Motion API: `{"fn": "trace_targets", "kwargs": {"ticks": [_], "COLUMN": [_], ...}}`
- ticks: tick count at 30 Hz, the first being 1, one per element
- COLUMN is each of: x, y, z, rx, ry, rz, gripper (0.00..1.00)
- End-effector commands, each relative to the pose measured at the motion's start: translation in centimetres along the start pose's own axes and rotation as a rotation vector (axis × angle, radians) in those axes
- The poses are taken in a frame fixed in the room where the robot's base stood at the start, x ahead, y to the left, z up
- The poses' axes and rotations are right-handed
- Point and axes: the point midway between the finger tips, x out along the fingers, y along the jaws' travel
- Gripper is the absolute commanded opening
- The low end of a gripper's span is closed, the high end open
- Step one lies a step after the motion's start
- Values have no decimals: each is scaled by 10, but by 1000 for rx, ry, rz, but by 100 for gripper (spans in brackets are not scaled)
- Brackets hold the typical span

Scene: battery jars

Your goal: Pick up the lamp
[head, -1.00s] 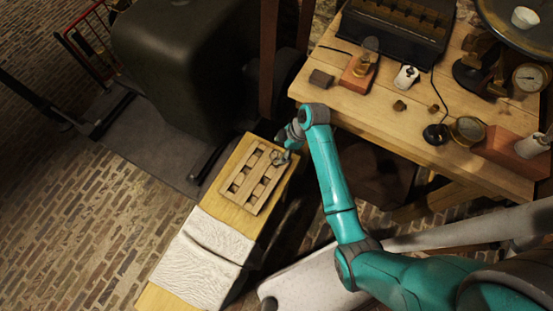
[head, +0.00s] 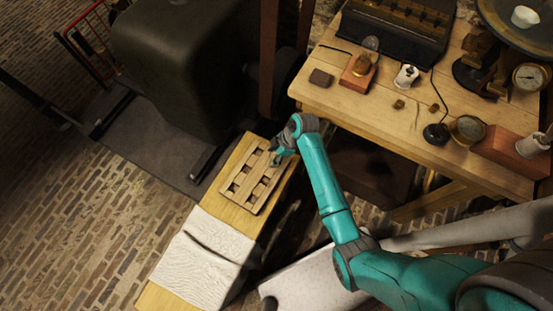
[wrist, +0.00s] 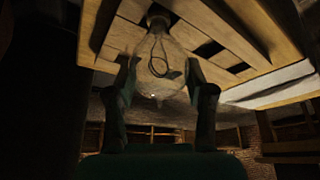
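The lamp (wrist: 160,66) is a clear glass bulb with a dark looped filament and a dark base. In the wrist view it sits between the two fingers of my gripper (wrist: 160,72), its base end toward the slotted wooden tray (wrist: 228,40). The fingers stand close along both sides of the glass; whether they press on it is unclear. In the head view my gripper (head: 276,156) is over the far right corner of the tray (head: 250,178), and the lamp is not clearly visible there.
The tray lies on a narrow wooden bench (head: 228,212) with a white cloth (head: 205,262). A large dark rounded casing (head: 185,65) stands behind. The wooden worktable (head: 345,100) at right holds a small bulb on a block (head: 360,70), a gauge (head: 529,77) and other parts.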

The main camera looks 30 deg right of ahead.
Motion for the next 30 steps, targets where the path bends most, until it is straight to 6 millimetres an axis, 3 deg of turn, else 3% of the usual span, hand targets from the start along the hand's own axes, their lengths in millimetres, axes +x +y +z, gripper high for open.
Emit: {"fn": "trace_targets", "kwargs": {"ticks": [11, 24, 30], "x": [-8, -76, -86], "y": [0, 0, 0], "z": [-3, -34, -39], "rx": [0, -1, 57], "ry": [0, 1, -1], "rz": [1, 1, 25], "gripper": [19, 19, 19]}}
